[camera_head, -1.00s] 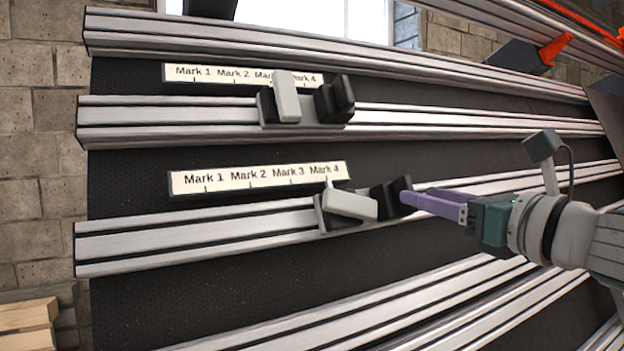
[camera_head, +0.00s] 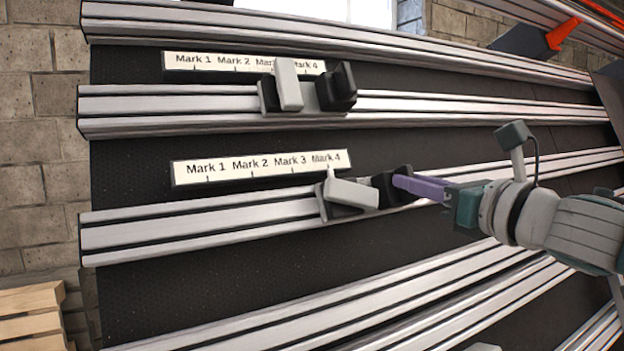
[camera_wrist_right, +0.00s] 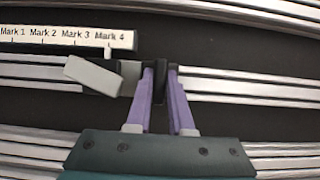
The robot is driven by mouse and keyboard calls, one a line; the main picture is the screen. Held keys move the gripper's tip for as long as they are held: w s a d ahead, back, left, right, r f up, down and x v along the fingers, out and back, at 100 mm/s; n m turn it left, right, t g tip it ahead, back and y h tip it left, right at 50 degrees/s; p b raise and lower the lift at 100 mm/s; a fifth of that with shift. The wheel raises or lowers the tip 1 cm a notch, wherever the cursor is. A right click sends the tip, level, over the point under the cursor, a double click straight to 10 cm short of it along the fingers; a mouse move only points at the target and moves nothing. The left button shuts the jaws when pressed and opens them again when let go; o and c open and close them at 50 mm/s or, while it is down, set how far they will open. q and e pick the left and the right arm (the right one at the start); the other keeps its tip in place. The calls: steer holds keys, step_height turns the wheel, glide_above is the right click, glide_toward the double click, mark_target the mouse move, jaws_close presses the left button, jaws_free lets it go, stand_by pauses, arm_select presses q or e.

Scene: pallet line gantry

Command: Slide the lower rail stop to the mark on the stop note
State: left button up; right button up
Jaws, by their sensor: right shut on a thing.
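The lower rail stop (camera_head: 350,194) is a black slider with a light grey lever and a black grip block (camera_head: 391,187), on the lower rail (camera_head: 250,221). Its pointer is at about Mark 4 on the lower mark strip (camera_head: 260,167). My right gripper (camera_head: 398,183) comes from the right and is shut on the black block. In the right wrist view its two purple fingers (camera_wrist_right: 160,90) stand on either side of the block, and the grey lever (camera_wrist_right: 93,76) is tilted to the left. The stop note is not in view. My left gripper is not in view.
An upper rail stop (camera_head: 290,85) sits on the rail above, partly covering its mark strip (camera_head: 208,62). The lower rail is clear to the left of the stop. Wooden pallets (camera_head: 30,312) stand at the lower left. An orange part (camera_head: 563,33) is at the upper right.

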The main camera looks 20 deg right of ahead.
mark_target(357, 178)
steer(key=shift+c, duration=0.7)
jaws_close()
steer(key=shift+a, duration=0.15)
steer(key=a, duration=0.4)
steer(key=a+p, duration=0.1)
steer(key=shift+s+a, duration=0.25)
steer(key=shift+a, duration=0.15)
steer(key=o, duration=0.8)
jaws_free()
steer(key=shift+d, duration=0.1)
steer(key=shift+s, duration=0.15)
